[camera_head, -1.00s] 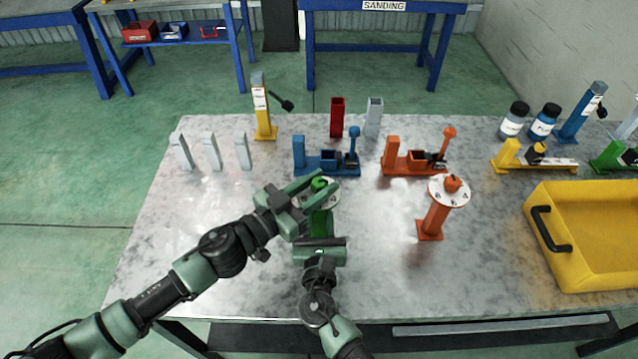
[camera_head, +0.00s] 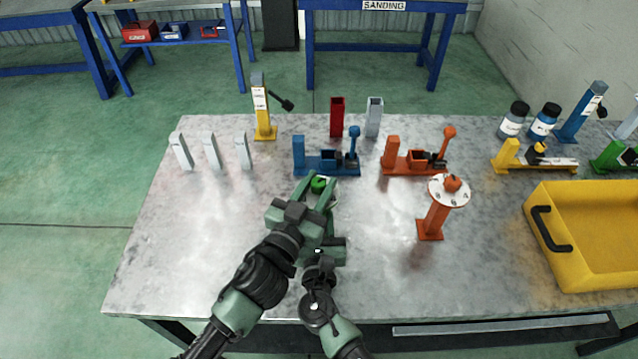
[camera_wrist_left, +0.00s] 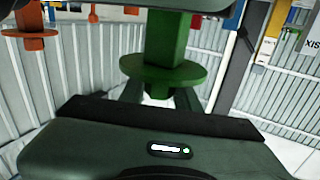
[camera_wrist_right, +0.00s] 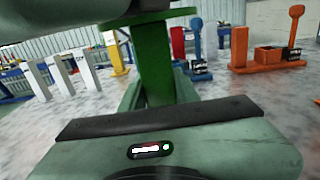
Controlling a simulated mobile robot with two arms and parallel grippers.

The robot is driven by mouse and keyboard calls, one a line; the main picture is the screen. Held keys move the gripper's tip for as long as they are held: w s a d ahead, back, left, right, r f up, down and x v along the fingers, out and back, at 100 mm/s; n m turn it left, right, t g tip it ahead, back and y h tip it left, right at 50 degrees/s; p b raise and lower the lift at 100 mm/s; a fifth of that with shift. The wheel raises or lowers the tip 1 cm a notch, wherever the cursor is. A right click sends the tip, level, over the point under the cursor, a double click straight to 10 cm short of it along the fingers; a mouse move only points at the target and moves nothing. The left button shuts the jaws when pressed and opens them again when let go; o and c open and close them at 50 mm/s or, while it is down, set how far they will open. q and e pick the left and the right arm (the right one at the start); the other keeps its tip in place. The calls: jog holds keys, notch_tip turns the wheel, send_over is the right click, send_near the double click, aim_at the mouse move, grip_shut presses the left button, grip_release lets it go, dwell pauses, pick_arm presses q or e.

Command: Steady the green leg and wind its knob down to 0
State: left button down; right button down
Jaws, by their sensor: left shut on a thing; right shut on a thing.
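The green leg (camera_wrist_right: 152,60) stands upright near the table's front, mostly hidden by my grippers in the head view. Its green knob (camera_head: 318,184) shows between the fingers of my left gripper (camera_head: 317,191), which is shut on it from the front. In the left wrist view the picture is upside down; the underside of the leg's round dial (camera_wrist_left: 163,72) shows, with the knob at the fingers. The dial's markings are hidden, so its reading cannot be told. My right gripper (camera_wrist_right: 150,98) is low down, shut on the leg's column.
An orange leg (camera_head: 434,218) with a white dial stands to the right. Blue (camera_head: 326,169) and orange (camera_head: 414,168) fixtures stand behind. A yellow crate (camera_head: 556,270) is at the right.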

pick_arm(q)
jog(key=c, duration=1)
grip_release()
jog(key=shift+r, duration=0.1)
jog(key=v, duration=1.2)
